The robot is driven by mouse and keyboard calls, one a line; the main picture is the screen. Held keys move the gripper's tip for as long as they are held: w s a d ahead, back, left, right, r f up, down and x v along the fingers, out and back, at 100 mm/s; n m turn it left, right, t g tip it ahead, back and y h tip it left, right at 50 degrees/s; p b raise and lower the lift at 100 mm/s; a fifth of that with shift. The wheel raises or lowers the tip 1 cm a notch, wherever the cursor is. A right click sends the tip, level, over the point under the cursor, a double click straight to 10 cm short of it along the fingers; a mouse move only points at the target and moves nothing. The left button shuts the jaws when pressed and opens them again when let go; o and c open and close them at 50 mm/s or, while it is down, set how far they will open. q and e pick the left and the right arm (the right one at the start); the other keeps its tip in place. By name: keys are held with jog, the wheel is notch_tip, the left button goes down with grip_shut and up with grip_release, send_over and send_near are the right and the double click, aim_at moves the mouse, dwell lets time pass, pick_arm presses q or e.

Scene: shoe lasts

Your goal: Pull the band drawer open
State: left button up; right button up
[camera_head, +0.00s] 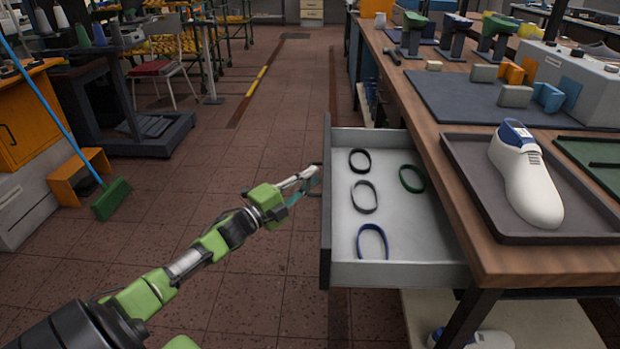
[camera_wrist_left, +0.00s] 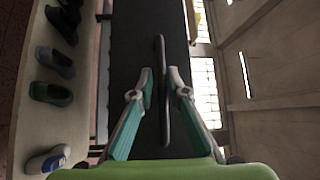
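The band drawer (camera_head: 376,273) is pulled out from the bench's left side, with its grey inside in view. In it lie black bands (camera_head: 364,197), a green band (camera_head: 412,179) and a blue band (camera_head: 372,242). My left gripper (camera_head: 308,182) is at the outer face of the drawer front. In the left wrist view, its fingers (camera_wrist_left: 161,82) stand on both sides of the long handle bar (camera_wrist_left: 162,110). They are partly apart, and a narrow gap shows between the left finger and the bar. My right gripper is not in view.
On the bench, a tray (camera_head: 468,190) holds a white shoe last (camera_head: 527,178). A dark mat (camera_head: 470,100) lies behind it. A low shelf with shoes (camera_wrist_left: 52,92) shows in the left wrist view.

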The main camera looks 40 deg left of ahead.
pick_arm(q)
jog(key=v, duration=1.2)
jog(key=shift+f, duration=0.1)
dwell(0.4)
